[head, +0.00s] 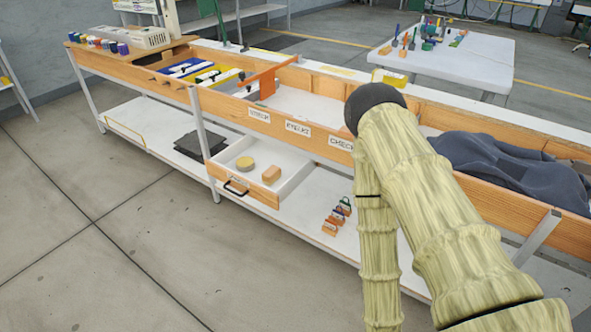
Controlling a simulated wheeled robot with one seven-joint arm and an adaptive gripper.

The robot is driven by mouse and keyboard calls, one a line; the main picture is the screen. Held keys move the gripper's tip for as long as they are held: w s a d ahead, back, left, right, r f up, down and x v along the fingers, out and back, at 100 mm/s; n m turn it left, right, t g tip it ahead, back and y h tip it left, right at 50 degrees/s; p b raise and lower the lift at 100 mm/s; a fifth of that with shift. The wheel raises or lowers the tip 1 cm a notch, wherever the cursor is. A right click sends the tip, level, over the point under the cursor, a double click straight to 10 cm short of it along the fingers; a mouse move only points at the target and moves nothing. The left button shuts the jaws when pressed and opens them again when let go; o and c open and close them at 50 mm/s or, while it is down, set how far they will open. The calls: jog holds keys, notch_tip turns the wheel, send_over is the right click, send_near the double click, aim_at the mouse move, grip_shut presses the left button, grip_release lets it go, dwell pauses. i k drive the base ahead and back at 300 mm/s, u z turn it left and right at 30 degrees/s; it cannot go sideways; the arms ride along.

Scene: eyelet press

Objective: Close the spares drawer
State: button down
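The spares drawer (244,197) stands pulled open below the left-middle part of the workbench. It has a wooden front with a dark handle (236,188) and pale inner walls. A round yellow item (245,163) and a small tan block (271,174) lie in it. My arm, in a pale ribbed sleeve, rises on the right and bends down in front of the bench. My gripper is out of view below the frame, so its fingers cannot be seen. No part of my arm in view touches the drawer.
The long wooden workbench (230,105) has a white lower shelf (318,248) with small coloured clips (336,216) right of the drawer. Dark flat items (200,146) lie left of it. Grey cloth (510,165) lies on the bench's right. Floor before the drawer (130,250) is clear.

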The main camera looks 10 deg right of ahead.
aim_at(294, 168)
jog(key=z, duration=0.15)
jog(key=i, duration=1.25)
jog(key=u, duration=0.5)
